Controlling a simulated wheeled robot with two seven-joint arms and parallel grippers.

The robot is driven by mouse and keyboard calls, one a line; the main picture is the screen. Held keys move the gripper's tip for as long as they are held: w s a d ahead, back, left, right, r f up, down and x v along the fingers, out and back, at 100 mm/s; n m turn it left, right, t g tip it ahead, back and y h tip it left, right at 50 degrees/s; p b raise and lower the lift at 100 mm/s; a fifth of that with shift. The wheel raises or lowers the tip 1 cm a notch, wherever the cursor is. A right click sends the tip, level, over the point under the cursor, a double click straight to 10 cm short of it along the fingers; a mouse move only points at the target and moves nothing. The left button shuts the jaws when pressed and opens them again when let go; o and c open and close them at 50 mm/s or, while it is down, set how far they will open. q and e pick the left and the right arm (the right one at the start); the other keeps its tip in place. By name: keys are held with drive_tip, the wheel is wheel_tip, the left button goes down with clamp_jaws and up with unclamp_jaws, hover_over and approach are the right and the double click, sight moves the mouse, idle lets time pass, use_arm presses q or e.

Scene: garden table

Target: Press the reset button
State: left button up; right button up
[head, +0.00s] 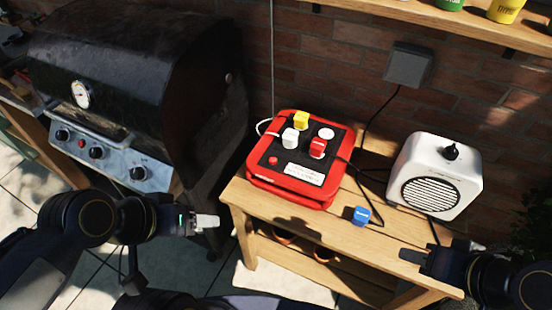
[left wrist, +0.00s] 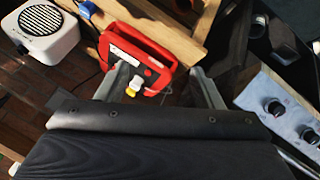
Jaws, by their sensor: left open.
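A red power box (head: 256,175) with a black top panel lies on the wooden table. A small red round button (head: 273,160) sits on the panel's left part, beside a white label (head: 304,174); I take it for the reset button. My left gripper (head: 207,223) is open and empty, left of the table's front corner and apart from the box. It also shows in the left wrist view (left wrist: 162,82). My right gripper (head: 414,259) is near the table's front edge, its opening unclear.
Yellow (head: 301,120), white (head: 290,138) and red (head: 317,147) plugs stand on the box. A blue plug (head: 361,215) lies on the wooden table (head: 340,228). A white heater (head: 436,175) stands right, a grill (head: 140,80) left. Cables run behind the box.

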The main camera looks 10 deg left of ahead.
idle(0.4)
use_arm(q)
clamp_jaws()
idle(0.5)
idle(1.0)
use_arm(e)
clamp_jaws()
